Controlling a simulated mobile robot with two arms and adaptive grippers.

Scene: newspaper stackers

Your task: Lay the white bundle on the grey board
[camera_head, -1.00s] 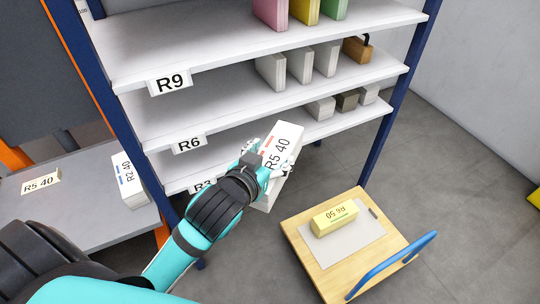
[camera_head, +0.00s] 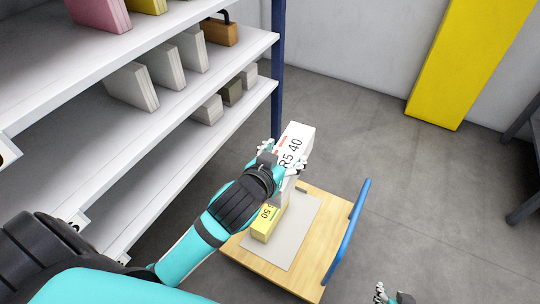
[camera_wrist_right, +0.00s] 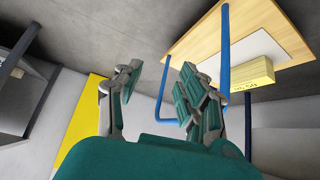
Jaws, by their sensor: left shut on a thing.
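My left gripper (camera_head: 282,164) is shut on the white bundle (camera_head: 297,143), labelled R5 40, and holds it in the air near the far left edge of the cart. The grey board (camera_head: 294,240) lies flat on the wooden cart top. The board (camera_wrist_right: 284,45) and yellow bundle (camera_wrist_right: 256,73) also show in the right wrist view. My right gripper (camera_wrist_right: 160,80) is open and empty, with its fingers apart; it also shows at the bottom right of the head view (camera_head: 392,294).
The wooden cart (camera_head: 300,286) has a blue handle (camera_head: 347,230) on its right side. A shelf rack (camera_head: 180,100) with several bundles stands at the left, its blue post (camera_head: 277,75) close to the held bundle. A yellow panel (camera_head: 468,60) leans at the back right.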

